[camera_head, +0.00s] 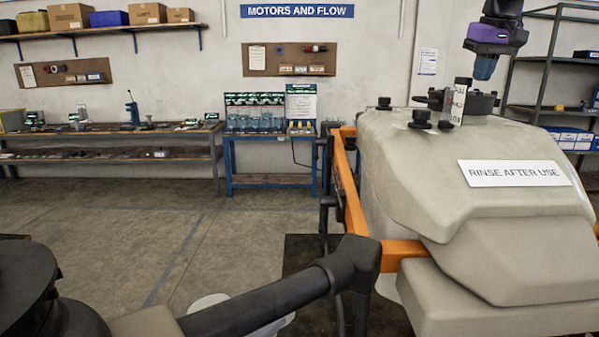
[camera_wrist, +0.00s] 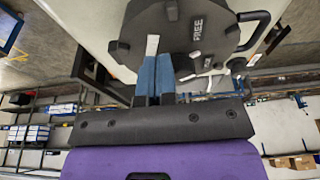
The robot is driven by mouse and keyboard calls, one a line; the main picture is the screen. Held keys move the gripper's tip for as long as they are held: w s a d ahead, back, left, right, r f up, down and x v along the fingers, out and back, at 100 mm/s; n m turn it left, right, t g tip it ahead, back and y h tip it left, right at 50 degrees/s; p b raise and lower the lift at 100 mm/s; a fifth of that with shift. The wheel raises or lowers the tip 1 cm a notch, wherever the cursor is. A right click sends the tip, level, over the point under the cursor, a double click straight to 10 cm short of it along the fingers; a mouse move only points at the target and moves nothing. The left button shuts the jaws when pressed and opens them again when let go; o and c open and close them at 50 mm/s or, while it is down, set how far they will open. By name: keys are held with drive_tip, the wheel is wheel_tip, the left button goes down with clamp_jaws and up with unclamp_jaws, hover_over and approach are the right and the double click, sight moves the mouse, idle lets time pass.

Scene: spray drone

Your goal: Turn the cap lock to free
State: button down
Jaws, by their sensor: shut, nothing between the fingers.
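The black round tank cap (camera_wrist: 180,25) fills the top of the wrist view, with the word FREE printed on its face. White marks show on and beside it, including a short white bar (camera_wrist: 152,44) just ahead of my fingertips. My gripper (camera_head: 484,68) points down above the cap. In the wrist view its blue fingers (camera_wrist: 155,72) are together and empty; whether they touch the cap is unclear.
Small black knobs (camera_head: 420,118) stand on the tank top beside the tube. An orange frame (camera_head: 351,190) and a black arm (camera_head: 270,300) lie at the tank's left. A shelf rack (camera_head: 545,85) stands behind at right. The floor (camera_head: 130,220) at left is clear.

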drive_tip(key=shift+s+f, duration=0.15)
drive_tip(key=shift+f, duration=0.3)
drive_tip(key=shift+d+r, duration=0.1)
drive_tip(key=shift+r, duration=0.15)
wheel_tip(320, 180, up, 6)
drive_tip(key=shift+f, duration=0.1)
drive_tip(key=shift+a, duration=0.2)
drive_tip(key=shift+w+a+f, duration=0.1)
drive_tip(key=shift+a+f, duration=0.35)
drive_tip(key=shift+f, duration=0.55)
drive_tip(key=shift+w+a+f, duration=0.1)
drive_tip(key=shift+a+f, duration=0.3)
drive_tip(key=shift+f, duration=0.65)
drive_tip(key=shift+a+f, duration=0.45)
drive_tip(key=shift+f, duration=0.55)
